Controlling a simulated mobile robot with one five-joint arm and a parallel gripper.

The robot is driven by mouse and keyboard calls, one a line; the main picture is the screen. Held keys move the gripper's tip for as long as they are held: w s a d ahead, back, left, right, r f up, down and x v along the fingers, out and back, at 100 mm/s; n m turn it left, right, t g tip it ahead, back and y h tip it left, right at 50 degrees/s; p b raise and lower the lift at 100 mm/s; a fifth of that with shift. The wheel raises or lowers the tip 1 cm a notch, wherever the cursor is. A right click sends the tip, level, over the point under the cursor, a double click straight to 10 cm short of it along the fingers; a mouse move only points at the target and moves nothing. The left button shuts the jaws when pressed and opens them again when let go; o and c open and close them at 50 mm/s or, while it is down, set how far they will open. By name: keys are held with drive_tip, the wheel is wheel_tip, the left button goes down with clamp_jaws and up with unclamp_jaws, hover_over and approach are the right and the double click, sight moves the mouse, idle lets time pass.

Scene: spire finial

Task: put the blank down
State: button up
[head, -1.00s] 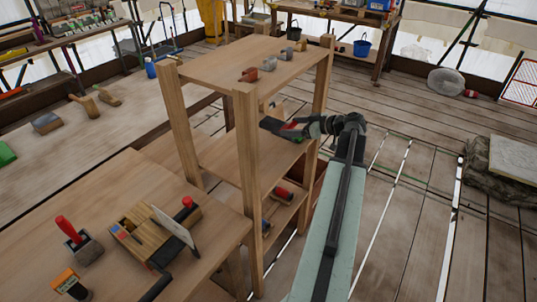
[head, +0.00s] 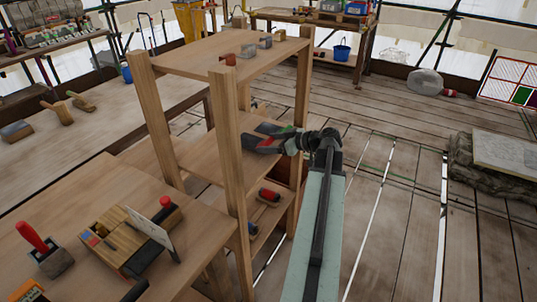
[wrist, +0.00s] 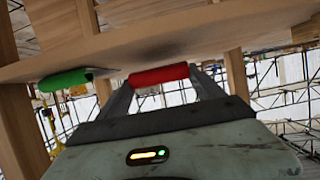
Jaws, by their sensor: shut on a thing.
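In the wrist view my gripper (wrist: 162,78) is shut on a red cylindrical piece, which I take to be the blank (wrist: 158,76). It lies crosswise between the two dark fingers, close to a wooden shelf board (wrist: 190,38); whether it touches the board I cannot tell. In the head view my gripper (head: 258,137) is at the middle level of the wooden shelf unit (head: 229,150), reaching in from the right. There the held piece is mostly hidden by the dark fingers.
Several small blocks, one reddish (head: 229,59), stand on the shelf unit's top. A red-handled tool (head: 268,194) lies on the lower shelf. The floor at right is mostly open, with a stone slab (head: 508,153) beyond.

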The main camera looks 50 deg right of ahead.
wheel_tip(320, 180, down, 3)
drive_tip(key=shift+r+b, duration=0.15)
drive_tip(key=shift+b, duration=0.55)
drive_tip(key=shift+r, duration=0.2)
drive_tip(key=shift+f, duration=0.1)
drive_tip(key=o, duration=1.9)
drive_tip(key=shift+c, duration=0.2)
drive_tip(key=shift+p, duration=0.3)
drive_tip(key=p+v, duration=0.4)
drive_tip(key=v, duration=0.8)
